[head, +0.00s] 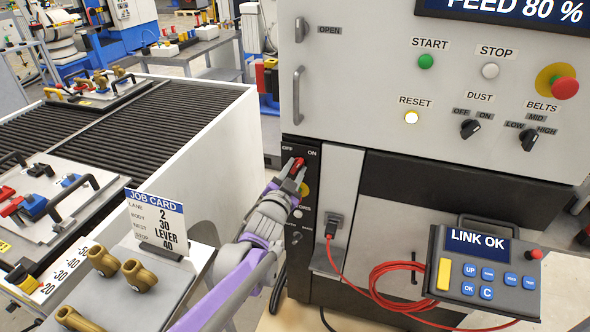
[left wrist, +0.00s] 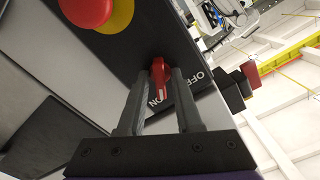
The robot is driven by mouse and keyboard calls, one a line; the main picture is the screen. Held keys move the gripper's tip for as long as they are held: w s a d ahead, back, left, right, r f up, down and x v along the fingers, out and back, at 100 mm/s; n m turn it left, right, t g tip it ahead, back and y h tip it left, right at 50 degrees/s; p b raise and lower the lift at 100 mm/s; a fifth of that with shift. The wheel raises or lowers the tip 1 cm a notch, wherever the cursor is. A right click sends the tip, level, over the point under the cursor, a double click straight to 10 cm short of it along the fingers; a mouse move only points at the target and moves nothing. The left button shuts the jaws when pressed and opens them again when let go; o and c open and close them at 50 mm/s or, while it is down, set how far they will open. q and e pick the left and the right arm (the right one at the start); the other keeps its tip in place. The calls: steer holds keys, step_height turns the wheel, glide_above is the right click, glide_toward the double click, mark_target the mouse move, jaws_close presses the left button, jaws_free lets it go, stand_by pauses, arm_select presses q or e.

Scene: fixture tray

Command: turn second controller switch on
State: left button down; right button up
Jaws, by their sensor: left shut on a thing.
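The red switch handle (head: 298,164) sits on a narrow black panel between the labels OFF and ON. My left gripper (head: 294,175) reaches it from below and is shut on the handle. In the left wrist view the red handle (left wrist: 159,74) stands between the two dark fingers of my left gripper (left wrist: 160,82). The ON label lies close by the handle, and the OFF label shows to the right of it. The fingers hide part of the handle, so I cannot tell exactly which label it points to. My right gripper is not in view.
A red emergency button on yellow (left wrist: 88,10) is close to the switch. A red cable (head: 378,283) runs from a socket to the pendant (head: 485,275), which reads LINK OK. A job card (head: 157,220) and brass parts (head: 138,275) are at the lower left.

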arm_select(q)
steer(key=c, duration=0.9)
jaws_free()
steer(key=shift+o, duration=0.2)
steer(key=v, duration=1)
steer(key=shift+s+a+b, duration=0.15)
steer(key=shift+s+b, duration=0.15)
steer(key=shift+s, duration=0.1)
